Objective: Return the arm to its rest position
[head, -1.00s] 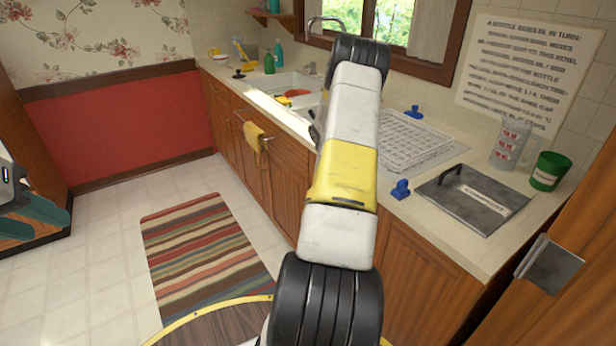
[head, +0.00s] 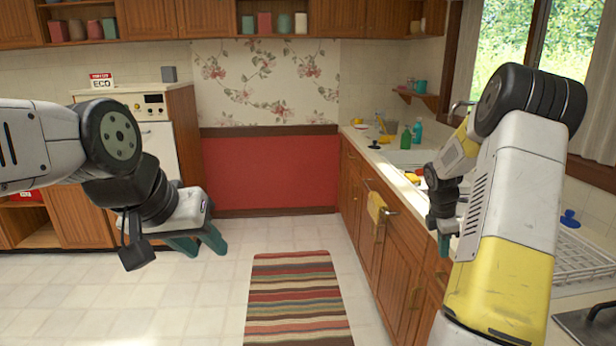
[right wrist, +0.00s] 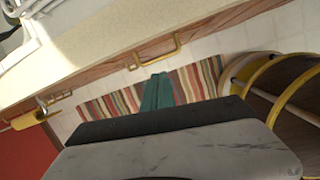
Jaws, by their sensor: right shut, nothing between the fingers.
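My left gripper (head: 200,242) hangs over the floor at the left in the head view. Its two teal fingers look spread apart with nothing between them. My right arm comes up at the right of the head view and bends down to my right gripper (head: 444,246), which is beside the counter's front edge. In the right wrist view the teal fingers of the right gripper (right wrist: 157,92) are together and hold nothing. They point down toward the striped rug (head: 295,300).
The counter (head: 352,136) with the sink runs along the right, with bottles and a dish rack (head: 585,262) on it. A yellow towel (head: 377,207) hangs on its front. A white stove (head: 160,135) stands at the back left. The middle floor is clear.

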